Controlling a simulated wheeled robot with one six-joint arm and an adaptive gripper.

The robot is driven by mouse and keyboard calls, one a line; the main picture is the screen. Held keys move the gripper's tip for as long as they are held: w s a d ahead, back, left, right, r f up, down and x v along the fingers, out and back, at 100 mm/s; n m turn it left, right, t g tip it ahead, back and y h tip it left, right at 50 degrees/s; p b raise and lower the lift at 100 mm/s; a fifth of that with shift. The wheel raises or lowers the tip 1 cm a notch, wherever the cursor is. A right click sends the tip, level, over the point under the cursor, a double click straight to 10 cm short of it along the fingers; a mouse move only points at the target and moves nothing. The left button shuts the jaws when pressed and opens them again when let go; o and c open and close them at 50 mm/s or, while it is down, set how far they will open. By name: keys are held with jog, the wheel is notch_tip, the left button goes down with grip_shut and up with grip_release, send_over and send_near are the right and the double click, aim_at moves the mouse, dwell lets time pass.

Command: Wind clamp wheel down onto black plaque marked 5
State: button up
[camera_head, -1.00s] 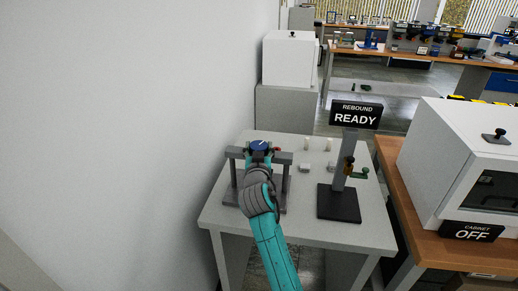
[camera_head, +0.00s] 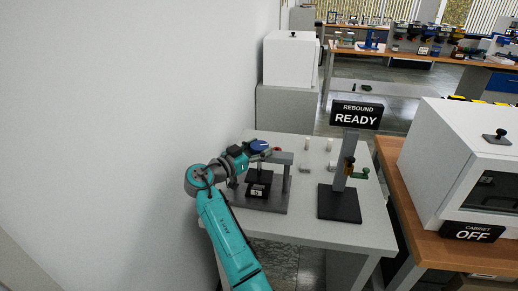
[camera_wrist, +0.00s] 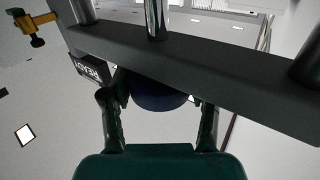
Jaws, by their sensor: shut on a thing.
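The clamp press is a grey frame (camera_head: 289,175) on a dark base at the left of the grey table. Its blue clamp wheel (camera_head: 259,145) sits at the top of the crossbar and also shows in the wrist view (camera_wrist: 158,97). My gripper (camera_head: 250,149) comes from the left and is shut on the wheel, one finger on each side in the wrist view. A black plaque (camera_head: 257,190) with a small white mark stands inside the frame under the crossbar; the mark is too small to read surely. The gap above the plaque is hard to judge.
A rebound stand (camera_head: 340,203) with a "READY" sign (camera_head: 356,115) is to the right on the same table. Small pale pieces (camera_head: 307,144) lie behind the frame. A white cabinet (camera_head: 465,165) marked OFF stands farther right. The white wall is close on the left.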

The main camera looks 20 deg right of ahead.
aim_at(259, 145)
jog(key=shift+m+g+h, duration=0.4)
jog(key=shift+m+g, duration=0.5)
jog(key=shift+g, duration=0.4)
jog(key=shift+f, duration=0.1)
jog(key=o, duration=1.2)
jog(key=shift+c, duration=0.2)
notch_tip(259, 145, up, 10)
jog(key=shift+r, duration=0.1)
jog(key=shift+c, duration=0.2)
